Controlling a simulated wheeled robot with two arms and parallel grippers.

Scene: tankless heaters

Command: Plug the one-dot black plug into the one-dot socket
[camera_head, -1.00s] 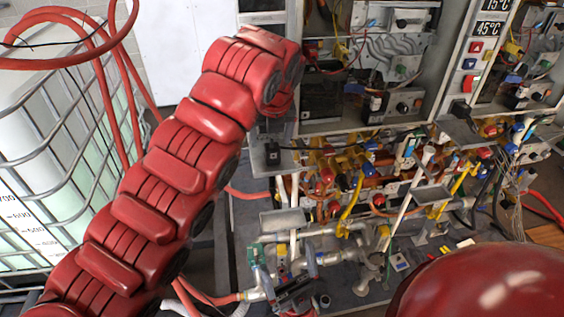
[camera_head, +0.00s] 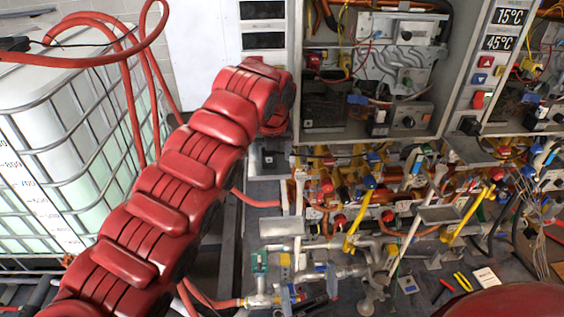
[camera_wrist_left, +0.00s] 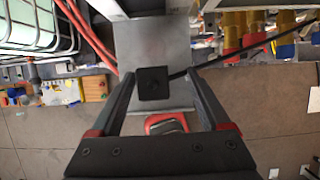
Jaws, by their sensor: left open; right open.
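A small black block (camera_wrist_left: 153,83), which looks like a plug, sits on a grey plate in the left wrist view, with a black cable running off to the right. My left gripper (camera_wrist_left: 152,76) is open, its two fingers on either side of the block with gaps showing. In the head view a dark block (camera_head: 268,158) sits on a grey bracket just below the end of my red left arm; that gripper is hidden there behind the arm. No dot marks are readable, and I cannot tell which socket has one dot. My right gripper is out of view.
Open heater cabinets (camera_head: 370,70) stand at the back above crowded pipes and valves (camera_head: 370,190). A caged white tank (camera_head: 70,150) is at left. Bare metal brackets (camera_head: 282,223) stick out in front.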

